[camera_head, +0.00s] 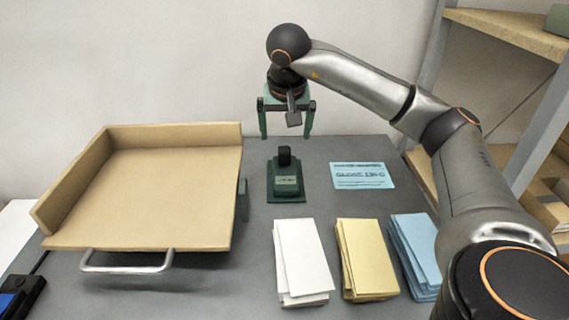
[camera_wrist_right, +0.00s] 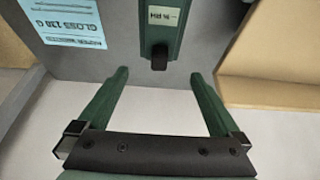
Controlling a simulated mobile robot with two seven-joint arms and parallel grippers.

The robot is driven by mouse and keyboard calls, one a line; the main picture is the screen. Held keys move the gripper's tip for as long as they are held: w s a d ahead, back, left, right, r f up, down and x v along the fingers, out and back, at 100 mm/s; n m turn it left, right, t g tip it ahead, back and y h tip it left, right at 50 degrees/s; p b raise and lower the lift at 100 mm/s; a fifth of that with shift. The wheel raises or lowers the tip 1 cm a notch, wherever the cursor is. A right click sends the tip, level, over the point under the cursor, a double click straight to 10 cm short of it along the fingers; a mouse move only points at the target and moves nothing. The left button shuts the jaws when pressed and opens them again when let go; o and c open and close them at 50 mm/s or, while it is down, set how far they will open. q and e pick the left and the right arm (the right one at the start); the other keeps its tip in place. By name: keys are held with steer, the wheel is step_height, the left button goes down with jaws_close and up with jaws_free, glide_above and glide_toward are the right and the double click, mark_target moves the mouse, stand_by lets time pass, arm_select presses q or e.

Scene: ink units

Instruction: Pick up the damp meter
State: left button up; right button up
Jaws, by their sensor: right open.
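The damp meter (camera_head: 285,187) is a small dark green device with a black knob on top, standing on the grey table right of the wooden tray. In the right wrist view the meter (camera_wrist_right: 174,32) shows its "% RH" label and its black knob, just beyond the fingertips and lined up with the gap between them. My right gripper (camera_head: 286,130) is open and empty, with green fingers pointing down. It is above the meter in the head view and apart from it. The gripper's fingers also show in the wrist view (camera_wrist_right: 160,76). My left gripper is not in view.
A wooden tray (camera_head: 150,195) with a metal handle stands left of the meter. A blue label card (camera_head: 362,175) lies to its right. White (camera_head: 302,258), yellow (camera_head: 366,257) and blue (camera_head: 415,250) paper stacks lie in front. Wooden shelves (camera_head: 510,35) stand at the right.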

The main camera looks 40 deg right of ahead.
mark_target(285, 156)
steer(key=b+x, duration=0.1)
steer(key=x, duration=0.5)
steer(key=shift+f, duration=0.3)
steer(key=shift+w+d+f+b, duration=0.2)
steer(key=shift+f+b, duration=0.1)
steer(key=shift+f, duration=0.25)
steer(key=shift+w+d+f, duration=0.1)
steer(key=shift+f, duration=0.5)
steer(key=b+x, duration=0.1)
steer(key=x, duration=0.2)
steer(key=shift+f, duration=0.15)
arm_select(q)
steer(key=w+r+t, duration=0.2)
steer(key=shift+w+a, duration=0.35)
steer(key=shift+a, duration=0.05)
arm_select(e)
steer(key=shift+c, duration=0.2)
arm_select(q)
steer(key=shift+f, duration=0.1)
arm_select(e)
steer(key=c, duration=1.4)
steer(key=shift+c, duration=0.2)
